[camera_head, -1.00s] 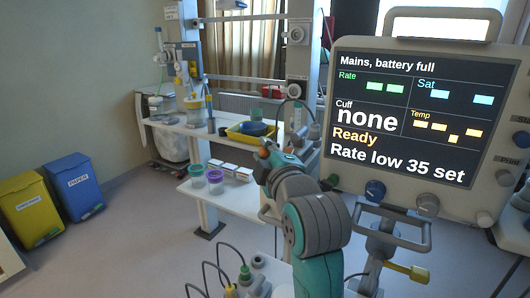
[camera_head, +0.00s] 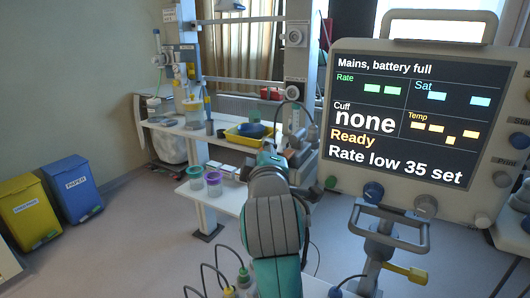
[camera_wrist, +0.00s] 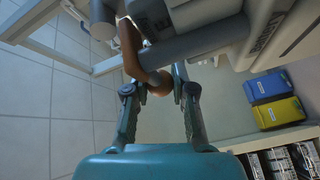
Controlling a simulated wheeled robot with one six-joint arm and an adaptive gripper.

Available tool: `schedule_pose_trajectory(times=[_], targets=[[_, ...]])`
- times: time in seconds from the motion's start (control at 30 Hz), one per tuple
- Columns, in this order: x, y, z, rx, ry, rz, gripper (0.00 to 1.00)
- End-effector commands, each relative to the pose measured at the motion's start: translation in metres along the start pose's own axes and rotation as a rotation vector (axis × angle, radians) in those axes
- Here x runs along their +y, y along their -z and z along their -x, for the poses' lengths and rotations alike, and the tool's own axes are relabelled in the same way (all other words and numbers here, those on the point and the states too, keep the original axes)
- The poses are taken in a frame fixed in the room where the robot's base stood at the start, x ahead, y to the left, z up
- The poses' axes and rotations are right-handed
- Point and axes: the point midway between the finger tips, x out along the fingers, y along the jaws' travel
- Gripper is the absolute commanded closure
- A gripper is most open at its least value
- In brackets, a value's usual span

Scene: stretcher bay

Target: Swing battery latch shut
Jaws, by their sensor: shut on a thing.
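In the wrist view, my gripper (camera_wrist: 163,76) is shut on an orange-brown curved lever (camera_wrist: 131,48) with a rounded knob at its end. The knob sits between the two fingers. The lever looks like the battery latch, and it runs up beside a grey cylindrical bar (camera_wrist: 205,44) and a pale grey housing with a label (camera_wrist: 268,32). The latch's far end and any catch are hard to make out. In the head view, my arm hides the gripper and the latch.
The monitor (camera_head: 336,110) on its stand (camera_head: 372,250) is close on the right. A shelf unit (camera_head: 222,198) with cups and a yellow tray (camera_head: 233,138) stands behind my arm. Yellow (camera_head: 30,210) and blue (camera_head: 75,188) bins stand at left. Floor between is clear.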

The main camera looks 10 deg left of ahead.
Motion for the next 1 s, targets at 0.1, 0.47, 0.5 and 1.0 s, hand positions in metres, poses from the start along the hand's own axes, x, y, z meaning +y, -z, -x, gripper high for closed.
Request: schedule_pose_trajectory(times=[0.1, 0.47, 0.5, 1.0], targets=[[-0.001, -0.001, -0.001, -0.003, 0.002, 0.001, 1.00], [0.000, -0.001, 0.000, -0.001, 0.001, 0.001, 0.49], [0.000, -0.001, 0.000, 0.000, 0.001, 0.001, 0.49], [0.000, 0.000, 0.060, 0.002, 0.000, 0.000, 0.49]])
